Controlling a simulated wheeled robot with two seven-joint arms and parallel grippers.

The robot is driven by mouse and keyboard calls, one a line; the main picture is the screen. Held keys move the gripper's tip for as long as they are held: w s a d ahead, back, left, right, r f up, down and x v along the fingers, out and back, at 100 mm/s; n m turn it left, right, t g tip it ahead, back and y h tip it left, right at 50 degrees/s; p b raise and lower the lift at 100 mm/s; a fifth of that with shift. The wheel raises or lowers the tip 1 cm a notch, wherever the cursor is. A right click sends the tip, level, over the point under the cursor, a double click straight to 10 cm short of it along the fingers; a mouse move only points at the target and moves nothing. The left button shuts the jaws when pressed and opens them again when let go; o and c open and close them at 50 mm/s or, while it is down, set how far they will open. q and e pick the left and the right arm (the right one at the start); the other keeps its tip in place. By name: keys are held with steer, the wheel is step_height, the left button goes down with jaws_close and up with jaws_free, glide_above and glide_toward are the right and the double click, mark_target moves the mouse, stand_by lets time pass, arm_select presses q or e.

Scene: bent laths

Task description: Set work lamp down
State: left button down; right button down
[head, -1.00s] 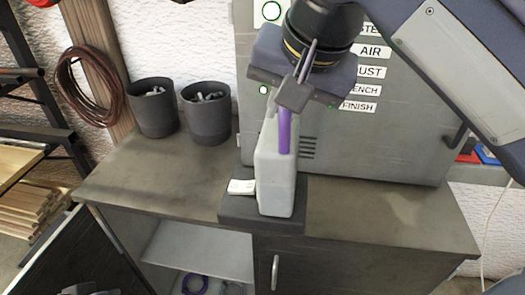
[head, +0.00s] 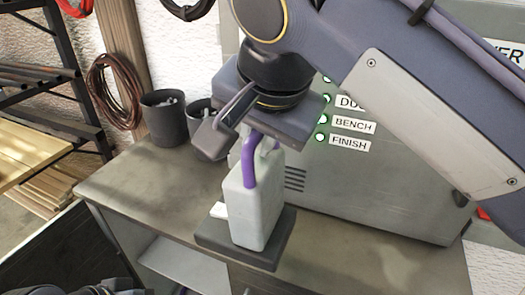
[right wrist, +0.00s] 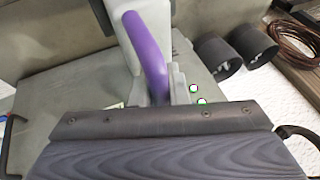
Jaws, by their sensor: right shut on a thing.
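The work lamp (head: 253,205) has a pale grey box body, a purple handle (head: 250,165) and a dark flat base (head: 240,246). My right gripper (head: 240,133) is above it, shut on the lamp's handle. The purple handle also shows in the right wrist view (right wrist: 148,55). In the head view the base overlaps the front part of the cabinet top (head: 150,185); I cannot tell whether it touches the top.
Two dark cups (head: 163,118) stand at the back left of the cabinet top. A grey panel box (head: 380,190) with labels stands behind the lamp. A small white item (head: 218,210) shows beside the lamp. The top's left part is clear. The cabinet below stands open.

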steer(key=w+d+f, duration=0.4)
steer(key=w+f, duration=0.6)
steer(key=f, duration=0.1)
steer(key=shift+w+d+f, duration=0.15)
steer(key=shift+f, duration=0.15)
steer(key=c, duration=1.5)
jaws_free()
steer(key=shift+f, duration=0.15)
steer(key=shift+o, duration=0.5)
steer(key=v, duration=1.2)
steer(key=shift+p, duration=0.4)
